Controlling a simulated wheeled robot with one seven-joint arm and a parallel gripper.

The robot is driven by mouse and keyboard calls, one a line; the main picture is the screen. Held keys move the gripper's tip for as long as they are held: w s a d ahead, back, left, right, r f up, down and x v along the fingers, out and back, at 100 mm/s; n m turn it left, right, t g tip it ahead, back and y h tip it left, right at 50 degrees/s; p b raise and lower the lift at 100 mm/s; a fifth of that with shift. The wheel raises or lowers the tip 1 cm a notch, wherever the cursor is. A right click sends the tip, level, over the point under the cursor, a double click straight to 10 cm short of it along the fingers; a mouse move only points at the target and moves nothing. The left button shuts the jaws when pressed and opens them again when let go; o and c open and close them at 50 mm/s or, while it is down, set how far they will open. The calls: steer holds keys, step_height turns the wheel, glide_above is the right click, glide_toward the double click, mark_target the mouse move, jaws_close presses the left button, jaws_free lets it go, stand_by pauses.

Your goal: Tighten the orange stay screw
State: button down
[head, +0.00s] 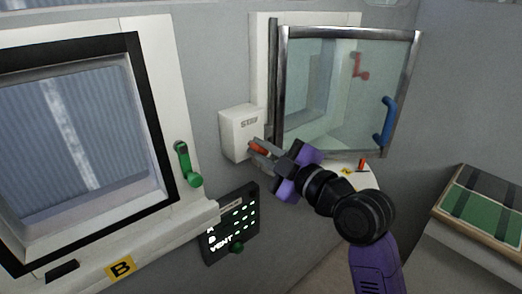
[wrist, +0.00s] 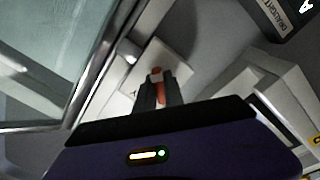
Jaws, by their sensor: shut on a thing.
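The orange stay screw (head: 258,146) sticks out from a white box marked STAY (head: 239,122) on the wall, left of the glass window. My gripper (head: 257,151) reaches it from the lower right, and its two fingers are shut on the screw. In the wrist view the orange screw (wrist: 158,88) shows between the fingertips (wrist: 156,92), in front of the white box (wrist: 125,92). The fingers hide part of the screw, and I cannot tell how tight it sits.
The glass pane (head: 345,90) with its blue handle (head: 385,122) stands open above my gripper. A red handle (head: 359,66) shows through the glass. A green handle (head: 187,163) is on the left window frame. A dark VENT panel (head: 231,224) is below. A green-striped board (head: 490,212) lies at right.

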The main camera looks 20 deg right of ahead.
steer(key=m+p, duration=0.1)
steer(key=m, duration=0.5)
steer(key=shift+p, duration=0.35)
steer(key=m+p, duration=0.1)
steer(key=m, duration=0.3)
steer(key=shift+p, duration=0.35)
steer(key=m+p, duration=0.2)
steer(key=m, duration=0.1)
steer(key=shift+m, duration=0.4)
steer(key=m+p, duration=0.4)
steer(key=m, duration=0.2)
steer(key=m+p, duration=0.2)
steer(key=m, duration=0.1)
steer(key=shift+m, duration=0.3)
steer(key=shift+f+m+p, duration=0.1)
steer(key=shift+m+p, duration=1.05)
steer(key=shift+m, duration=0.35)
steer(key=c, duration=1.4)
jaws_free()
steer(key=shift+c, duration=0.2)
